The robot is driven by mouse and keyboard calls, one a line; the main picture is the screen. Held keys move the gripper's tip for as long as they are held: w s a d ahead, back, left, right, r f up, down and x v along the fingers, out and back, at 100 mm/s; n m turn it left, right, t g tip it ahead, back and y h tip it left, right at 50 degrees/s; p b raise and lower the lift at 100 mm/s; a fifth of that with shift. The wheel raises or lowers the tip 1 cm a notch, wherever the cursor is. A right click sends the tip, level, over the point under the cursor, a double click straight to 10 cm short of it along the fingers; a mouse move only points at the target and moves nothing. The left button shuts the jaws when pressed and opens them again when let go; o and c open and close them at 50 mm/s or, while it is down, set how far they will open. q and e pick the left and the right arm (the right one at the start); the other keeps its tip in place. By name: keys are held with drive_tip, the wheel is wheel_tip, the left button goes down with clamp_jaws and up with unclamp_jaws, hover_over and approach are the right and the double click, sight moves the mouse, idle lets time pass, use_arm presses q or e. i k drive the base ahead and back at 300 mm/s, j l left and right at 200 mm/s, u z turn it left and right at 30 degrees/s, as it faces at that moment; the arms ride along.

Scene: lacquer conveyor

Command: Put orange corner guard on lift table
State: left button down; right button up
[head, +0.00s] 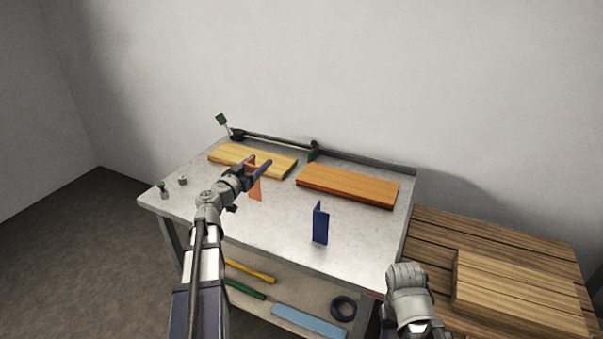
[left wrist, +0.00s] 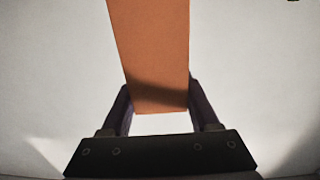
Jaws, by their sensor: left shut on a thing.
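The orange corner guard (head: 256,190) is in my left gripper (head: 257,167), over the left-middle part of a grey-topped table. In the left wrist view the orange guard (left wrist: 150,50) runs up from between the two dark fingers (left wrist: 160,112), and the jaws are shut on it. In the head view the gripper and forearm hide part of it. I cannot tell whether its lower end touches the tabletop. Part of my right arm shows at the lower right, but its fingers do not show. I cannot tell for sure which surface is the lift table.
The grey tabletop (head: 275,228) holds a blue corner guard (head: 320,225) standing upright, a pale board (head: 228,153), a red-brown board (head: 347,184) and a long bar clamp (head: 275,138). Stacked planks (head: 430,228) stand at the right. Tools and a black ring (head: 343,309) lie on the shelf below.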

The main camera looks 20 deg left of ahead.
sight(438, 303)
drive_tip(key=l+u, duration=0.15)
drive_tip(key=u, duration=0.25)
drive_tip(key=k+l+u, duration=0.1)
drive_tip(key=u, duration=0.3)
drive_tip(key=l+u, duration=0.15)
drive_tip(key=u, duration=0.3)
drive_tip(key=k+u, duration=0.15)
drive_tip(key=u, duration=0.25)
drive_tip(key=k+l, duration=0.2)
drive_tip(key=k, duration=0.3)
drive_tip(key=k+z, duration=0.1)
drive_tip(key=z, duration=0.35)
drive_tip(key=l+z, duration=0.15)
drive_tip(key=z, duration=0.3)
drive_tip(key=k+l+z, duration=0.1)
drive_tip(key=z, duration=0.35)
drive_tip(key=l+z, duration=0.1)
drive_tip(key=z, duration=0.35)
drive_tip(key=l+z, duration=0.15)
drive_tip(key=z, duration=0.3)
